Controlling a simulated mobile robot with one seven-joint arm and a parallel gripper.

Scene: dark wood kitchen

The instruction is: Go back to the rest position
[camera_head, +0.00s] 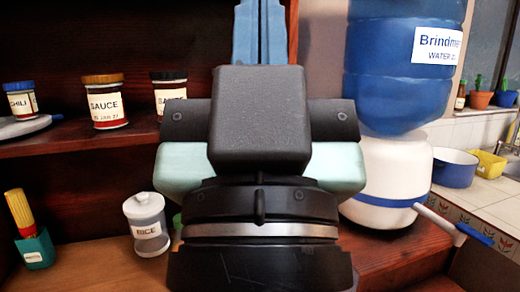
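The end of my arm (260,125), a black block with pale teal sides, fills the middle of the picture close to the camera. Its fingertips cannot be made out, so I cannot tell whether my gripper is open or shut. A blue upright piece with a slit (260,30) shows above the block; I cannot tell whether it is part of my arm. No held object can be seen. What lies directly behind the block is hidden.
A dark wood shelf (50,146) on the left bears sauce jars (104,103) and a chili jar (20,101). A rice jar (147,224) and a green holder (36,249) stand below. A blue water dispenser (396,90) stands close on the right, beside a tiled counter with a blue pot (453,168).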

